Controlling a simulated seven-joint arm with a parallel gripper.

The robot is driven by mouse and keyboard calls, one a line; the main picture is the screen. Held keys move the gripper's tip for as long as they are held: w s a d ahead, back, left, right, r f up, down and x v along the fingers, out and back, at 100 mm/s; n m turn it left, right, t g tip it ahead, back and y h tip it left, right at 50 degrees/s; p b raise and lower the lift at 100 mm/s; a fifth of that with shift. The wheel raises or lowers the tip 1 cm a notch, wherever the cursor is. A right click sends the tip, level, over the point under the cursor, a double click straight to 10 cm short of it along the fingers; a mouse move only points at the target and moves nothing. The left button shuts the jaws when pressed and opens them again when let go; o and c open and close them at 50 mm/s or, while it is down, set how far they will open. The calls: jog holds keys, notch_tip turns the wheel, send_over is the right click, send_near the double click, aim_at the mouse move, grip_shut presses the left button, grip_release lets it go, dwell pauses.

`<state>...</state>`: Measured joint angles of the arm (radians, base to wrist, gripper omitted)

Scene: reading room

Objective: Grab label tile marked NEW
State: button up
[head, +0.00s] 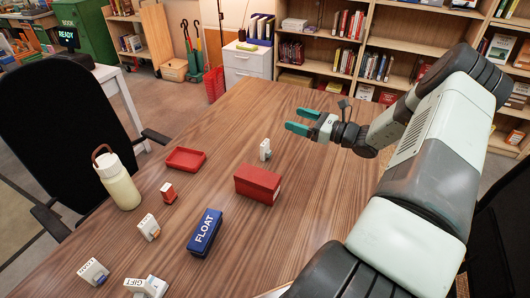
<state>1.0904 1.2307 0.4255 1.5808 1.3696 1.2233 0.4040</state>
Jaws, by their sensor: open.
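Several small white label tiles stand on the wooden table (330,160). One at the front (145,285) reads GIFT. Another at the front left (93,271) has lettering too small to read surely. A tile near the table's middle left (148,226) and a tile farther back (265,149) have markings I cannot read. I cannot tell which tile is marked NEW. My gripper (298,120) is open and empty, its teal fingers pointing left. It appears above the far part of the table, behind the farthest tile in the picture.
A blue FLOAT case (205,233), a red box (257,184), a small red item (168,192), a red tray (185,160) and a cream bottle (118,182) stand on the table. A black chair (60,130) is at left. The table's right middle is clear.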

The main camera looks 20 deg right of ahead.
send_near(267, 143)
jog(key=shift+d, duration=0.15)
jog(key=shift+w+f, duration=0.1)
jog(key=shift+w, duration=0.1)
jog(key=x, duration=1)
jog(key=shift+a, duration=0.4)
jog(key=shift+c, duration=0.3)
jog(key=c, duration=1)
